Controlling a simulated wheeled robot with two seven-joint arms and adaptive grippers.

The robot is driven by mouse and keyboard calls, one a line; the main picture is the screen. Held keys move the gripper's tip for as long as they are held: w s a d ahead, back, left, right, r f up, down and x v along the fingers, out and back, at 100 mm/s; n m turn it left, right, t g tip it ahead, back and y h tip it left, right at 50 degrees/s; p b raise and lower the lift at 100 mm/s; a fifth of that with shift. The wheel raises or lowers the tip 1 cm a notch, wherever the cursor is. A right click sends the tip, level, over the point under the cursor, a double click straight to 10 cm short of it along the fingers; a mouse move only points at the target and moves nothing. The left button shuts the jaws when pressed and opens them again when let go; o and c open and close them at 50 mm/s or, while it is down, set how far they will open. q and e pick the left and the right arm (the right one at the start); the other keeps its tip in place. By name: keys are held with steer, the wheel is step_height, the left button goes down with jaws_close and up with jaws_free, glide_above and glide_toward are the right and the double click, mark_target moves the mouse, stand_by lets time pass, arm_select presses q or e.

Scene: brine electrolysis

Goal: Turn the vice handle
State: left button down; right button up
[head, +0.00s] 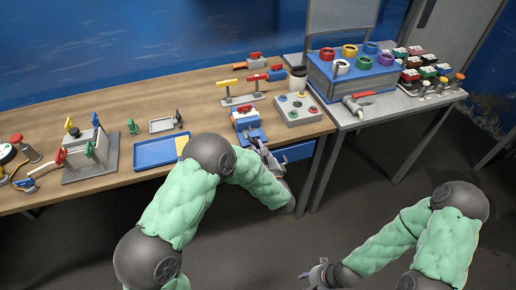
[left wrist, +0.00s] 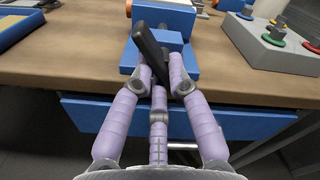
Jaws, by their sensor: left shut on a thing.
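A blue vice (head: 248,125) stands at the front edge of the wooden workbench. It also shows in the left wrist view (left wrist: 186,62), with its black handle (left wrist: 150,50) tilted across its front. My left gripper (head: 262,150) reaches up to the vice from the front. In the left wrist view its purple fingers (left wrist: 164,78) are shut on the black handle, which lies between them. In the head view the handle is mostly hidden by my gripper. My right gripper (head: 318,276) is low over the floor, away from the bench, and too small to read.
A grey button box (head: 298,108) stands just right of the vice. A blue tray (head: 155,152) lies to its left. A blue drawer (head: 294,152) is under the bench edge. A grey side table (head: 385,108) with a blue box (head: 350,82) stands at the right.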

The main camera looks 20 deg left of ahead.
arm_select(q)
steer(key=m, duration=0.4)
steer(key=shift+m+p, duration=0.3)
steer(key=shift+m, duration=0.1)
stand_by(0.4)
steer(key=c, duration=1.2)
jaws_free()
steer(key=v, duration=1.2)
